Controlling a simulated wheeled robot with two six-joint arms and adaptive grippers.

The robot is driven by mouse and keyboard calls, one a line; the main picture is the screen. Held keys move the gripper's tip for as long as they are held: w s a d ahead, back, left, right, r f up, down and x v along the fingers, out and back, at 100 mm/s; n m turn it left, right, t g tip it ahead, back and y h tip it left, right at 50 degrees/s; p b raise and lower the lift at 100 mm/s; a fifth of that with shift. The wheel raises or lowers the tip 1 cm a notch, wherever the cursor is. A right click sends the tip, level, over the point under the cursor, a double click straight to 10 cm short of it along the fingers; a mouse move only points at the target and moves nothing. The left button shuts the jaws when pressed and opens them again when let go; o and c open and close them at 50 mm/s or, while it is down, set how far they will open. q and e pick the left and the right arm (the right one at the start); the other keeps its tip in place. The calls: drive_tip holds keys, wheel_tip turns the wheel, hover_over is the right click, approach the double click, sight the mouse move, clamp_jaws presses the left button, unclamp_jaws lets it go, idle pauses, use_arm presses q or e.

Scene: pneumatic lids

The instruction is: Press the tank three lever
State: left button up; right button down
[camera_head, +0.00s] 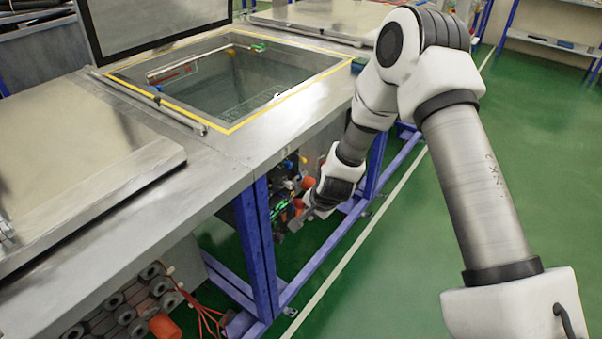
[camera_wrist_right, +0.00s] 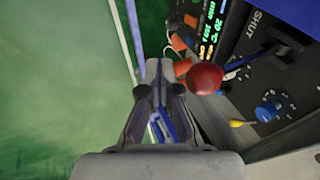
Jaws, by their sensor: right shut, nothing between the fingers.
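My right gripper (camera_head: 297,218) reaches down beside the control panel under the open tank (camera_head: 245,122). In the right wrist view its fingers (camera_wrist_right: 163,75) are together and empty. A round red knob (camera_wrist_right: 205,78), which looks like a lever's end, is close to the right of the fingers. I cannot tell whether they touch. The black panel (camera_wrist_right: 300,72) behind it bears the word SHUT and a green and orange display (camera_wrist_right: 209,28). No tank number can be read. My left gripper is not in view.
A blue knob (camera_wrist_right: 268,112) and a yellow-tipped switch (camera_wrist_right: 237,123) sit on the panel. Blue frame legs (camera_head: 262,250) stand beside the gripper. A closed metal lid (camera_head: 75,165) is at left. Green floor (camera_head: 400,270) is clear at right.

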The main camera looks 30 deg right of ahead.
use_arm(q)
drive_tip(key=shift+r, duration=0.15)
use_arm(e)
drive_tip(key=shift+r, duration=0.15)
use_arm(q)
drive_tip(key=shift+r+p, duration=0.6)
drive_tip(key=shift+p, duration=0.2)
use_arm(e)
drive_tip(key=shift+r, duration=0.65)
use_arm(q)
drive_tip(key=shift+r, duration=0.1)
use_arm(e)
drive_tip(key=shift+r, duration=0.1)
